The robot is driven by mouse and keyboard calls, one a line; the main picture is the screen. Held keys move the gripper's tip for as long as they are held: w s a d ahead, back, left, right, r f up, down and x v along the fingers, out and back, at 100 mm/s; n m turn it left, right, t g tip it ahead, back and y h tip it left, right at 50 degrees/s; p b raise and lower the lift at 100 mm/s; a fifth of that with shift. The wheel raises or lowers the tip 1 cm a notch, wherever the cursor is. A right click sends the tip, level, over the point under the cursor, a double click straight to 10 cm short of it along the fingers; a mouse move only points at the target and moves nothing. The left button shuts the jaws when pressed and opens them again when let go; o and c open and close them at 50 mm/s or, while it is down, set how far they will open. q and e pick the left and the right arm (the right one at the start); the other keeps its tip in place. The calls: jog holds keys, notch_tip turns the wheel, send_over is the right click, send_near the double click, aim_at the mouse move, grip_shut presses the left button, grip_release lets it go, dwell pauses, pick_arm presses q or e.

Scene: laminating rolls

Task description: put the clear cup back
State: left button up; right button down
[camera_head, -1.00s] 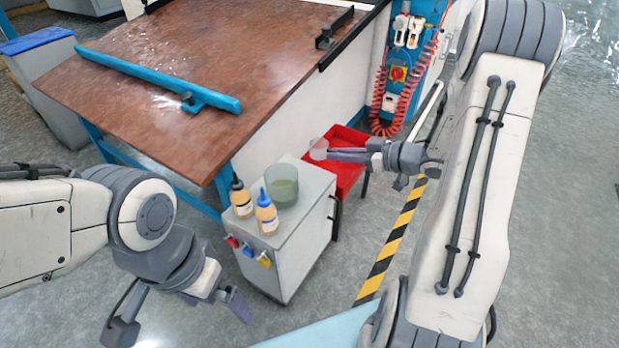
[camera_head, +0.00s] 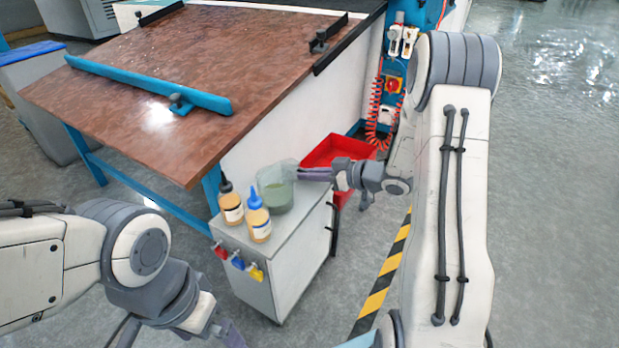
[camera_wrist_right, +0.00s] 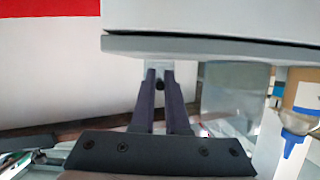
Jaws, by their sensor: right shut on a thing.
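My right gripper (camera_head: 303,174) is over the far right edge of the small grey cabinet (camera_head: 298,230), its fingers pointing left. It is shut on the clear cup (camera_head: 289,166), which shows only as a faint see-through shape at the fingertips, overlapping the rim of a greenish see-through container (camera_head: 277,197) on the cabinet top. I cannot tell whether cup and container touch. The right wrist view looks upside down; the fingers (camera_wrist_right: 160,76) come close together at the cabinet edge, with the container (camera_wrist_right: 233,92) beside them. My left gripper (camera_head: 232,336) is low, partly cut off by the bottom edge.
Two bottles, one dark-capped (camera_head: 231,207) and one blue-capped (camera_head: 258,220), stand left of the container. A red bin (camera_head: 355,152) is behind the cabinet. A brown-topped table (camera_head: 170,95) lies behind and left. Coloured padlocks (camera_head: 238,263) hang on the cabinet's front.

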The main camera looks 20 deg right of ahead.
jog(key=shift+f, duration=0.1)
jog(key=c, duration=0.9)
grip_release()
jog(key=shift+p+v, duration=3.05)
jog(key=shift+v, duration=3.05)
jog(key=shift+w+a, duration=0.1)
jog(key=shift+w, duration=0.05)
